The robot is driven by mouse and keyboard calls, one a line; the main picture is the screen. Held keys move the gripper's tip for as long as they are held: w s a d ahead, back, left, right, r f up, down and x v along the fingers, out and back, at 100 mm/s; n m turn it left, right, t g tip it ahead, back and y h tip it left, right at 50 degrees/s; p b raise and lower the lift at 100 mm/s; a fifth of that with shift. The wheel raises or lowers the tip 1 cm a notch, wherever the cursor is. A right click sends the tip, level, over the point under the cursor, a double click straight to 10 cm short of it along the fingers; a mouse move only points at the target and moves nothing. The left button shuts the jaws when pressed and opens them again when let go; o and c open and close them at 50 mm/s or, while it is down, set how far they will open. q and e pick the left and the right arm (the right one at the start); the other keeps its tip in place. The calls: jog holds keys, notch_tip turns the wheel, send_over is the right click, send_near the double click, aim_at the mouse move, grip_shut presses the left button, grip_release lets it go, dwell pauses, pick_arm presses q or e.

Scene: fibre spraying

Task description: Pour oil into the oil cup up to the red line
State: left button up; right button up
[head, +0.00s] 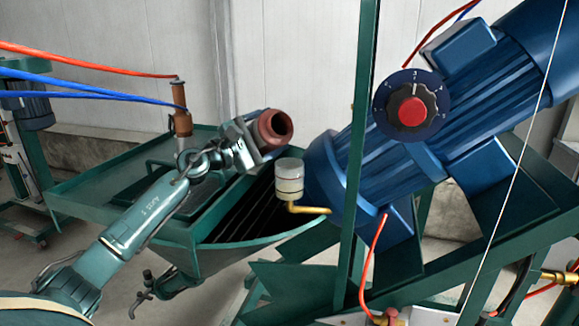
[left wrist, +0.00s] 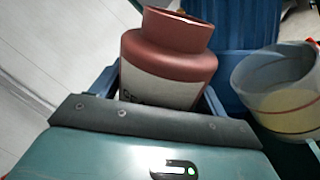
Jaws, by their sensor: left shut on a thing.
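The oil bottle (head: 270,128) is reddish brown. My left gripper (head: 248,140) is shut on it and holds it tilted, its open mouth towards the right. In the left wrist view the bottle (left wrist: 168,62) shows a pale label and sits between the fingers. The oil cup (head: 289,180) is a small clear cup on a brass elbow pipe, just right of and below the bottle. In the left wrist view the cup (left wrist: 280,92) shows pale yellow inside and a red line low on its wall. No stream of oil is visible. My right gripper is not in view.
A blue motor (head: 400,150) with a red-knobbed dial (head: 411,108) stands right of the cup. A green post (head: 358,170) rises close beside the cup. A green hopper (head: 205,240) lies below my left arm. Red and blue hoses (head: 90,85) cross at upper left.

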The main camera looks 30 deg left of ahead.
pick_arm(q)
jog(key=shift+f+m+b, duration=0.4)
jog(key=shift+m+b, duration=0.1)
jog(key=shift+b, duration=0.45)
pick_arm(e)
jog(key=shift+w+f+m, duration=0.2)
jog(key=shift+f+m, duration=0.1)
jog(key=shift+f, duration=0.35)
pick_arm(q)
jog(key=shift+r, duration=0.1)
jog(key=shift+r+m+h+b, duration=0.4)
jog(key=shift+r+m, duration=0.05)
jog(key=shift+m, duration=0.55)
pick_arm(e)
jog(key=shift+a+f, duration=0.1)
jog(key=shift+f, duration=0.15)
pick_arm(q)
jog(key=shift+s+d+r+m+h+b, duration=0.1)
jog(key=shift+d+r+m+h+b, duration=0.15)
jog(key=shift+m+b, duration=0.35)
jog(key=shift+s+d+r+m+h+b, duration=0.1)
jog(key=shift+r+m+b, duration=0.25)
jog(key=shift+b, duration=0.4)
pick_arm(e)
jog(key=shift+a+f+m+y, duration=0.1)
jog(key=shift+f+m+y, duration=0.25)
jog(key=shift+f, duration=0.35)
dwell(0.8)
